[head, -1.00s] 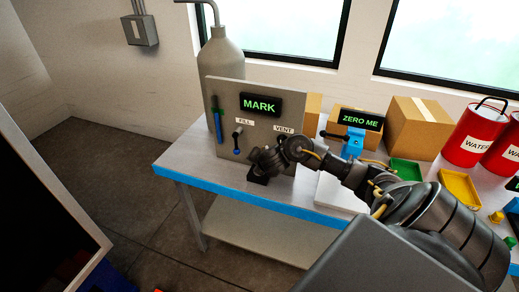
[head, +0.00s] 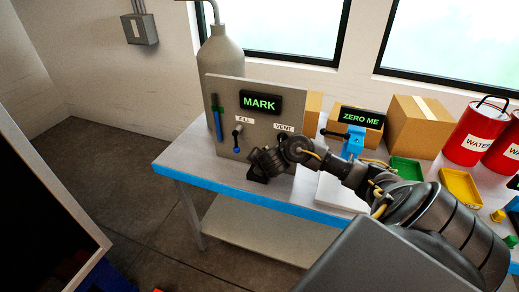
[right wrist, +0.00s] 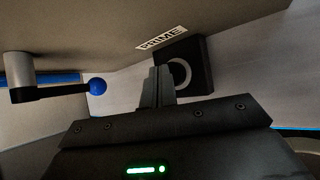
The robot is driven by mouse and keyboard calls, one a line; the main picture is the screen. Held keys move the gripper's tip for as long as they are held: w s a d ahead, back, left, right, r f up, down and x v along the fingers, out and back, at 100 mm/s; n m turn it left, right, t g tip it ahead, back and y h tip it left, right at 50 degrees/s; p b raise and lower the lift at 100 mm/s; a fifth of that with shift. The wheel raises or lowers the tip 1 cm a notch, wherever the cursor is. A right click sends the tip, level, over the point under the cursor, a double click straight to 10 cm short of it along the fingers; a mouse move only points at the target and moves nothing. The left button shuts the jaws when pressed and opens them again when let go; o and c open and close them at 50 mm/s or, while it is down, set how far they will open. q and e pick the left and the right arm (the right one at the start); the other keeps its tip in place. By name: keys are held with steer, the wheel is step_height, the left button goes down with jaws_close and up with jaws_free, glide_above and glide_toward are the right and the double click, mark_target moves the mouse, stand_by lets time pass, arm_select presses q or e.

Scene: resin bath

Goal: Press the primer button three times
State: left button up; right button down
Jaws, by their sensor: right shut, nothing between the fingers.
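The primer button is a round part with a pale ring on a black box (right wrist: 205,68), beside a PRIME label (right wrist: 162,38), in the right wrist view. My right gripper (right wrist: 159,72) is shut and empty. Its fingertips are in front of the button and overlap its left part; I cannot tell whether they touch it. In the head view my right gripper (head: 262,163) is low at the front of the grey panel (head: 225,95), with a small black block just below it. My left gripper is not in view.
The panel carries a MARK display (head: 259,102), a blue gauge (head: 217,120) and a blue-knobbed FILL lever (head: 237,139), whose knob is left of my fingers in the wrist view (right wrist: 97,86). A ZERO ME display (head: 361,118), trays, boxes and red WATER cans stand right.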

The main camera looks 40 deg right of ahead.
steer(key=shift+f+b, duration=0.45)
steer(key=shift+f, duration=0.1)
stand_by(0.6)
steer(key=shift+r+p, duration=1)
step_height(320, 180, up, 5)
steer(key=p, duration=0.5)
steer(key=shift+r, duration=0.1)
stand_by(0.4)
